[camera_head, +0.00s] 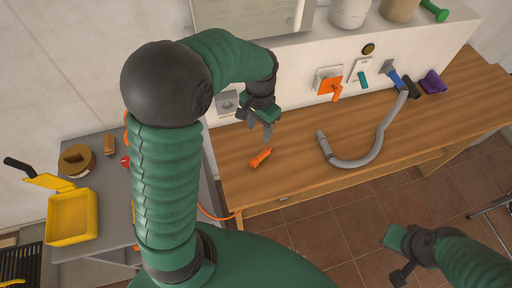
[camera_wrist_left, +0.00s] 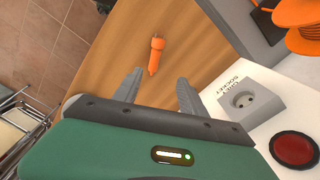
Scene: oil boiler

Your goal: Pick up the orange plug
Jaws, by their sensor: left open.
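The orange plug (camera_head: 260,157) lies on the left part of the wooden table in the head view. It also shows in the left wrist view (camera_wrist_left: 155,54), beyond my fingertips. My left gripper (camera_head: 268,132) is open and empty, above the table and a little behind the plug. In the left wrist view its two fingers (camera_wrist_left: 158,88) are spread, with the plug in line with the gap between them, apart from both. My right gripper (camera_head: 398,258) is at the lower right over the floor, away from the table; its jaws are not clear.
A grey hose (camera_head: 358,162) lies on the wooden table (camera_head: 290,180). A grey socket (camera_wrist_left: 243,100) is on the panel beside my left gripper. Orange (camera_head: 329,84), teal and blue fittings line the wall. A yellow box (camera_head: 72,217) stands on the grey side table.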

